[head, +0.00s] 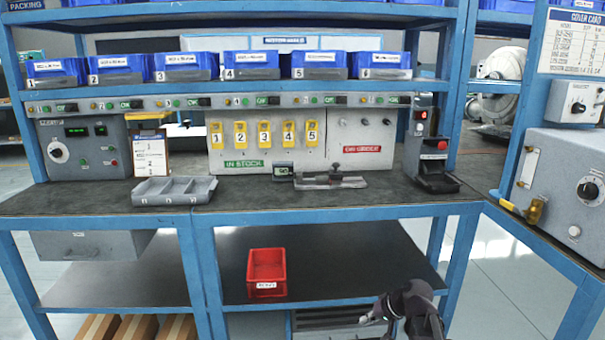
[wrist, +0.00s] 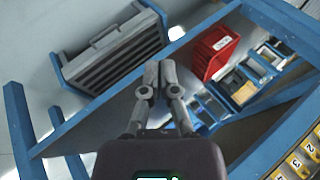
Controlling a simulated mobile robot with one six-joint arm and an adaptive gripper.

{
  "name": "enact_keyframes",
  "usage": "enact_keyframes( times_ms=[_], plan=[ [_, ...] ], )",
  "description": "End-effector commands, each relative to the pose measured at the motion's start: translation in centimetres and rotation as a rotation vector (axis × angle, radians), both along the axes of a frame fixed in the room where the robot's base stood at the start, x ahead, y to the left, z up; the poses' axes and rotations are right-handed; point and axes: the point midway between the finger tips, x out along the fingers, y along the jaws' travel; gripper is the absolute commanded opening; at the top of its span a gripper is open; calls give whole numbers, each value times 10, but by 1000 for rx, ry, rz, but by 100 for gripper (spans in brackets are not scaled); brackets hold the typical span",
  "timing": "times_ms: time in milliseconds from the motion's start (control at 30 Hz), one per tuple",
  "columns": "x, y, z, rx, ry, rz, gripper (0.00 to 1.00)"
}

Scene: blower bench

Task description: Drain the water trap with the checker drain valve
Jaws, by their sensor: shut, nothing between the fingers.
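A grey box (head: 567,190) with a black dial stands on the right bench in the head view. At its lower left front is a small amber, bowl-like fitting (head: 535,211) that looks like the water trap. A yellow lever-like part (head: 511,207) sits just left of it and may be the drain valve; its setting is too small to tell. My gripper (wrist: 158,78) is shut and empty in the wrist view, its fingers close together. In the head view my dark arm is low at the front, left of and below the grey box, well apart from it. The wrist view does not show the fitting.
The main bench holds a grey divided tray (head: 174,190), a meter box (head: 84,146) and a black-and-red device (head: 432,160). A red bin (head: 267,274) sits on the lower shelf. A blue post (head: 519,100) stands left of the grey box. Floor between the benches looks clear.

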Motion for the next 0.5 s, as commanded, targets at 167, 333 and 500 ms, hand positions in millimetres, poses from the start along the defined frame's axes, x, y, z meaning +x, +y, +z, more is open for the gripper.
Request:
enact_keyframes(
  times_ms=[167,333,500],
  plan=[
    [-47,15,-2,-201,120,71,0],
    [-76,16,-4,-355,201,107,0],
    [-95,14,-2,-465,250,123,0]
  ],
)
